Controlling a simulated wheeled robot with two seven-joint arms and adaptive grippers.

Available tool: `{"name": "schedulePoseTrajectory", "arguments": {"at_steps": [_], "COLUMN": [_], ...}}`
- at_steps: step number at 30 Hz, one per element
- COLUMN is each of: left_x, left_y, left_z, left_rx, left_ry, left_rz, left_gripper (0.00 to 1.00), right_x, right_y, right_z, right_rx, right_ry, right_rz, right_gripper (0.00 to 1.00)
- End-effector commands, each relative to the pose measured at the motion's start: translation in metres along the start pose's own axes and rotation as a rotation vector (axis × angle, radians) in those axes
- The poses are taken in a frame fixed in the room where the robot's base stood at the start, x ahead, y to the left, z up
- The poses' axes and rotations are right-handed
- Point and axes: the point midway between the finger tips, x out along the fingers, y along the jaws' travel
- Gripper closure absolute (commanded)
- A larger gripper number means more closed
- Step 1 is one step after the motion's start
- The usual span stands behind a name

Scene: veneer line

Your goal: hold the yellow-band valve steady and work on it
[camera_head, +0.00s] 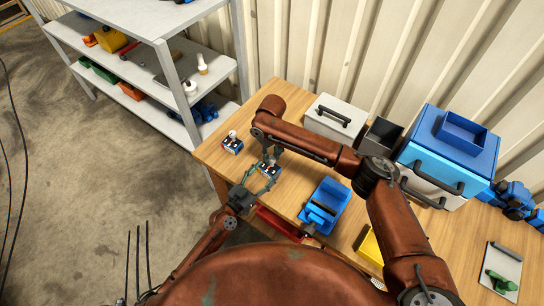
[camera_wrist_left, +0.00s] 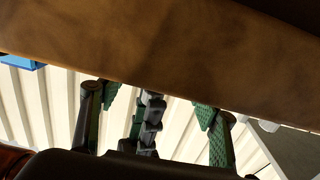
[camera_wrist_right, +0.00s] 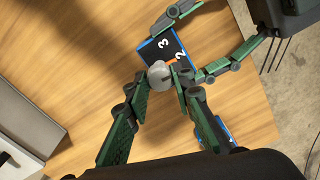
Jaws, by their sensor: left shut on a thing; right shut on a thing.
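A small valve block (camera_head: 268,171) with a blue edge and a dark numbered face stands near the table's left end. In the right wrist view, the numbers 2 and 3 and an orange pointer show on the valve (camera_wrist_right: 168,50), under a round grey knob (camera_wrist_right: 159,75). I cannot make out a yellow band. My left gripper (camera_head: 262,182) is shut on the block from the side. My right gripper (camera_head: 268,157) is shut on the knob from above; its fingers (camera_wrist_right: 162,78) sit either side of it. The left wrist view shows the left fingers (camera_wrist_left: 150,112) but not the valve.
A similar valve (camera_head: 232,145) stands close by at the left. A metal shelf (camera_head: 165,60) stands behind left.

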Motion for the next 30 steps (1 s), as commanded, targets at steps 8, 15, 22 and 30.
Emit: {"name": "schedulePoseTrajectory", "arguments": {"at_steps": [8, 15, 22, 30], "left_x": [-0.0005, -0.0005, -0.0005, -0.0006], "left_y": [-0.0007, -0.0007, -0.0008, -0.0008], "left_z": [0.0008, 0.0009, 0.0010, 0.0010], "left_rx": [0.000, 0.000, 0.000, 0.000], "left_ry": [-0.001, -0.002, -0.002, -0.002], "left_rz": [-0.001, -0.001, -0.001, -0.001], "left_gripper": [0.82, 0.82, 0.82, 0.82], "right_x": [-0.0007, -0.0009, -0.0009, -0.0005], "right_y": [0.0005, 0.0006, 0.0006, 0.0003], "right_z": [-0.0002, -0.0003, -0.0003, -0.0002], "right_rx": [-0.090, -0.110, -0.110, -0.110], "right_ry": [0.000, 0.001, 0.001, 0.000], "right_rz": [0.001, 0.001, 0.001, 0.001], "right_gripper": [1.00, 1.00, 1.00, 0.63]}}
